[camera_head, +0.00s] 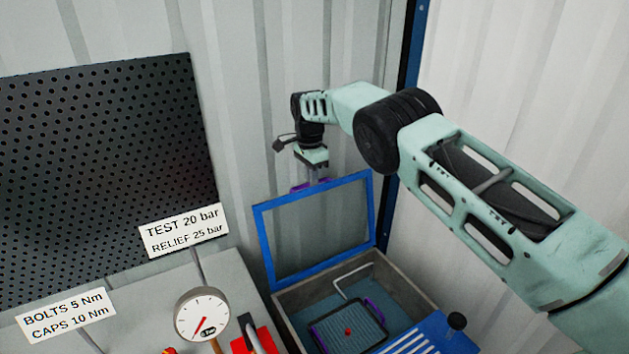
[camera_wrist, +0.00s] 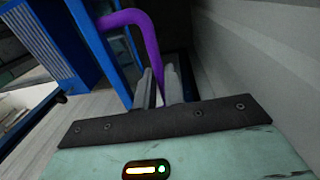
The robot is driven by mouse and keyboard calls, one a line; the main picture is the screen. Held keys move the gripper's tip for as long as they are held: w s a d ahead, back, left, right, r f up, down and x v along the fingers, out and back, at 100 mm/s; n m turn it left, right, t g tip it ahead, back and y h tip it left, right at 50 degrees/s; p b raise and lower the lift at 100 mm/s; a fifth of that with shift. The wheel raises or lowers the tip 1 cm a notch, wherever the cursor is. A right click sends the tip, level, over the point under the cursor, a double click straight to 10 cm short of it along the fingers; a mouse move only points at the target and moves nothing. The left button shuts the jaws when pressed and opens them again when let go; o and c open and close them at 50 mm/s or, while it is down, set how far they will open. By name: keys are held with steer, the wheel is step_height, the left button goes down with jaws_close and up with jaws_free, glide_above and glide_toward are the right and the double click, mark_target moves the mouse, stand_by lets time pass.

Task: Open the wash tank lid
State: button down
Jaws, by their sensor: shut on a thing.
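The wash tank (camera_head: 290,304) stands at the lower middle of the head view. Its lid (camera_head: 262,236), a blue frame with a see-through panel, stands raised and steep at the tank's back. A purple handle (camera_head: 299,187) sits at the lid's top edge, and it shows as a bent bar in the wrist view (camera_wrist: 127,17). My gripper (camera_head: 317,178) is above that edge, pointing down, its fingers shut on the handle. In the wrist view the fingers (camera_wrist: 160,88) close around the purple bar, with the blue lid frame (camera_wrist: 97,50) beside them. The exact contact is partly hidden.
Inside the tank lies a dark basket (camera_head: 345,330) with purple handles. A blue slatted piece (camera_head: 430,335) is at the tank's front right. A gauge (camera_head: 202,314) and signs stand on the bench at left. Corrugated walls are close behind and to the right.

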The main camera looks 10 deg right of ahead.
steer(key=shift+w+a+f, duration=0.25)
steer(key=shift+w+f, duration=0.05)
stand_by(0.5)
steer(key=c, duration=1.9)
jaws_free()
steer(key=o, duration=0.4)
steer(key=shift+w+a+f, duration=0.15)
steer(key=shift+w+f, duration=0.1)
steer(key=shift+w, duration=0.15)
steer(key=shift+r, duration=0.15)
steer(key=shift+r, duration=0.25)
step_height(320, 180, up, 7)
steer(key=p, duration=0.5)
steer(key=shift+w, duration=0.15)
